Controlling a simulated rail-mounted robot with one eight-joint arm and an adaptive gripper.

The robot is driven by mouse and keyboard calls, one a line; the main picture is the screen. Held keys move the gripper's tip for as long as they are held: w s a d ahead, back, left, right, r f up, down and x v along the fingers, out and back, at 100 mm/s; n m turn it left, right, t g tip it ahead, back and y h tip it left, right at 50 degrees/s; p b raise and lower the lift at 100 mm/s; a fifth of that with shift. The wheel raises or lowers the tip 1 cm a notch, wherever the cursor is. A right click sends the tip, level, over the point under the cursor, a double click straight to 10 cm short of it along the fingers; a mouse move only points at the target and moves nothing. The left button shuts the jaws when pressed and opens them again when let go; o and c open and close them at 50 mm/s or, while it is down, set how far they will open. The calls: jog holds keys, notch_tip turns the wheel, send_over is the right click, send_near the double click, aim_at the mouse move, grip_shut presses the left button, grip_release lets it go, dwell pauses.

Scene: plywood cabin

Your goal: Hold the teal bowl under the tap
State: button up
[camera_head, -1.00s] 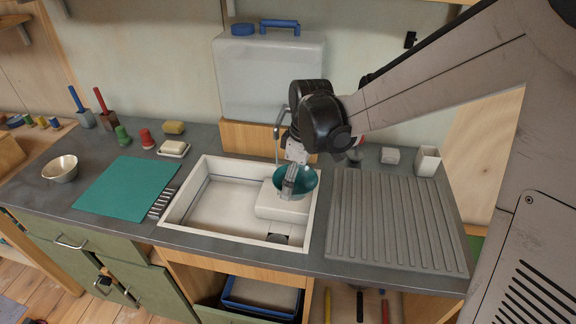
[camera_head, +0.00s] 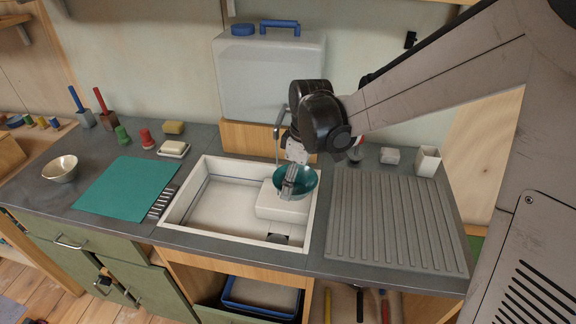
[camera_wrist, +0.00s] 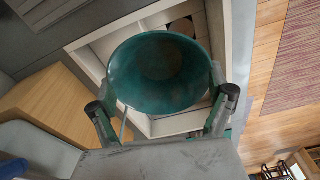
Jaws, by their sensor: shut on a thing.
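The teal bowl (camera_head: 309,182) is over the right part of the white sink (camera_head: 210,216), roughly upright with its open side up. My gripper (camera_head: 291,181) is shut on the bowl's side. In the wrist view the bowl (camera_wrist: 160,72) sits between my two fingers and its inside looks empty. The grey tap (camera_head: 278,130) stands behind the sink, with a thin pale stream (camera_head: 277,152) below its spout. The stream comes down by the bowl's left back rim; I cannot tell whether it falls inside. My wrist hides part of the tap.
A white block-like thing (camera_head: 282,207) is in the sink under the bowl. A ribbed grey drainboard (camera_head: 395,225) lies to the right. A teal mat (camera_head: 125,190) and a metal bowl (camera_head: 60,169) are at left. A large water container (camera_head: 270,80) stands behind the tap.

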aim_at(295, 196)
jog(key=shift+s+r+p, duration=0.7)
jog(key=shift+s+r, duration=0.3)
jog(key=shift+s, duration=0.25)
jog(key=shift+s+r+p, duration=0.65)
jog(key=shift+s+r, duration=0.35)
jog(key=shift+s, duration=0.25)
jog(key=shift+w, duration=0.1)
